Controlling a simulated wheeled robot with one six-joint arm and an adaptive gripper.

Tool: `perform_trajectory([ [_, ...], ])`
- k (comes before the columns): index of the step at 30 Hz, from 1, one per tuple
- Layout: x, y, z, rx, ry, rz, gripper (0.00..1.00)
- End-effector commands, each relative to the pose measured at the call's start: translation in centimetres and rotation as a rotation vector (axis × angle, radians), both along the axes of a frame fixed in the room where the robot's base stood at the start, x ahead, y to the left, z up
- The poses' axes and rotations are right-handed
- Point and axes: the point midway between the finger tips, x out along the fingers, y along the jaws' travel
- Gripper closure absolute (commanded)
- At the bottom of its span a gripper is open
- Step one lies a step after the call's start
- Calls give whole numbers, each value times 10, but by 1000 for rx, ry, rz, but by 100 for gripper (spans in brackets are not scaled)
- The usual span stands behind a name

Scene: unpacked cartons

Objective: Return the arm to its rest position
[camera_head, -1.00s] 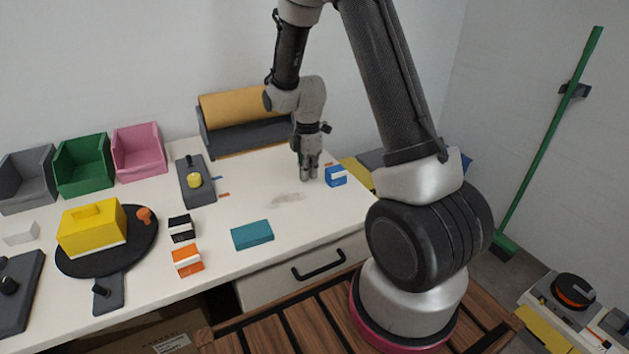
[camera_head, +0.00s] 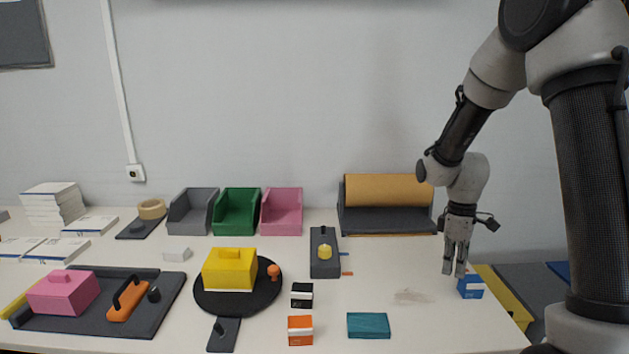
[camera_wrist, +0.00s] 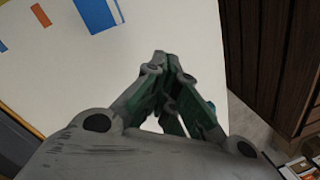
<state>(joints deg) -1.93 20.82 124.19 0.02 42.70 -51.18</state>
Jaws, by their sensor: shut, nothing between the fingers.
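My gripper (camera_head: 455,262) hangs from my arm, pointing down over the right end of the white table. Its fingers are shut with nothing between them. It also shows in the wrist view (camera_wrist: 160,65), fingertips together. A blue and white box (camera_head: 470,286) stands beside the fingertips, just right of them in the head view. A blue and white box also shows near the top edge of the wrist view (camera_wrist: 97,12). Whether the fingertips touch the table cannot be told.
The white table (camera_head: 400,270) is bare left of my gripper. A roll holder (camera_head: 388,219) stands behind it. A yellow box (camera_head: 229,268), an orange box (camera_head: 300,330), a black box (camera_head: 301,295) and a teal box (camera_head: 368,325) lie left. Bins line the back.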

Motion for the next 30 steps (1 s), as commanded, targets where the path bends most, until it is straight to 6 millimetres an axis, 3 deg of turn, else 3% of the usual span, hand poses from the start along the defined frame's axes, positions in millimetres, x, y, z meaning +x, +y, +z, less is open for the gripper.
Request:
perform_trajectory([
  [12, -109, -7, 111, -62, -83, -712, 100],
  [19, -176, -11, 164, 3, -244, -926, 100],
  [24, -200, -12, 189, 72, -382, -931, 100],
  [30, -207, -13, 208, 115, -468, -933, 100],
])
